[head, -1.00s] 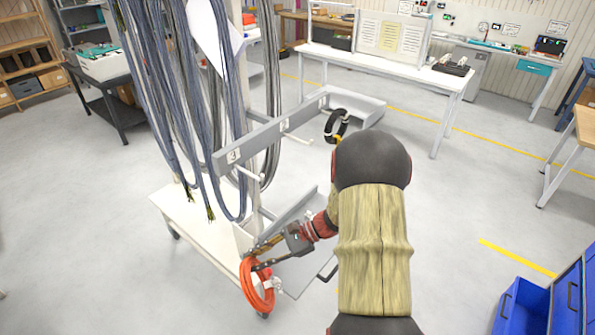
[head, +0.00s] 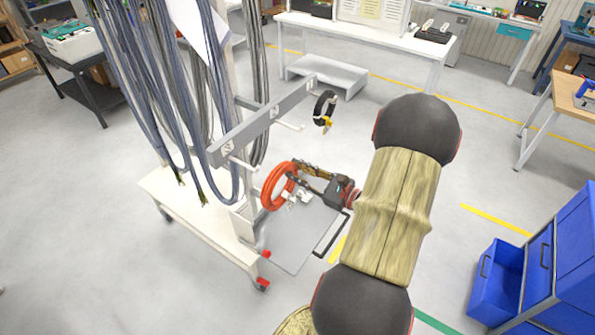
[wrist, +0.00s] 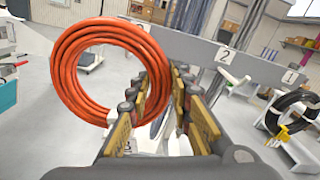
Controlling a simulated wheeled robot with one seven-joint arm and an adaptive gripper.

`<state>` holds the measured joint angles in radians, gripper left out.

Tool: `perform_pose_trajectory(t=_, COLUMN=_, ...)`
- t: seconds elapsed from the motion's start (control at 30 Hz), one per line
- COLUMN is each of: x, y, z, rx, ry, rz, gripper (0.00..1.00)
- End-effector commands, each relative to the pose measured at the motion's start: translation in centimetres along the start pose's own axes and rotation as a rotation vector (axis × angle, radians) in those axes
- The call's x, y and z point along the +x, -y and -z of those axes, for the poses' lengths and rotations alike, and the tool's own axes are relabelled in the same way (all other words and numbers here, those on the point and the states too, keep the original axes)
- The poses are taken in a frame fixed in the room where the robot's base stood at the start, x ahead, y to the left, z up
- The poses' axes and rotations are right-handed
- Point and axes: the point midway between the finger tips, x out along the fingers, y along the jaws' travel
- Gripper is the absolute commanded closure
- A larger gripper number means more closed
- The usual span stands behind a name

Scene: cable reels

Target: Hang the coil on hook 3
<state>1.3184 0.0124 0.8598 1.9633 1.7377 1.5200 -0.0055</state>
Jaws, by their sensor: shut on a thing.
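The orange coil (head: 268,188) is held off the ground, in front of the rail and lower than it. My gripper (head: 306,173) is shut on the coil's right side. In the wrist view the coil (wrist: 68,75) is a round ring left of the fingers (wrist: 172,85). The grey rail (head: 252,130) carries number plates 3, 2 and 1 from near to far. Hook 3 (head: 243,163) is a bare pale peg, up and left of the coil.
Hook 2 (head: 290,126) is bare. A black coil (head: 318,108) with a yellow clip is at the rail's far end, by plate 1. Grey cables (head: 160,90) hang behind the rail. A grey panel (head: 300,240) lies below the coil. Blue drawers (head: 565,255) stand at the right.

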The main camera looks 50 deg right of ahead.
Motion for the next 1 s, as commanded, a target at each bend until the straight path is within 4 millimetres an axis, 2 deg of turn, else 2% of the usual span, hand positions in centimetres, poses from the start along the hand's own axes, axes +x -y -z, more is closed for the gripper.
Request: perform_pose_trajectory(t=1.0, x=7.4, y=-0.1, z=-0.1, rx=-0.001, ry=0.002, rz=-0.004, gripper=1.0)
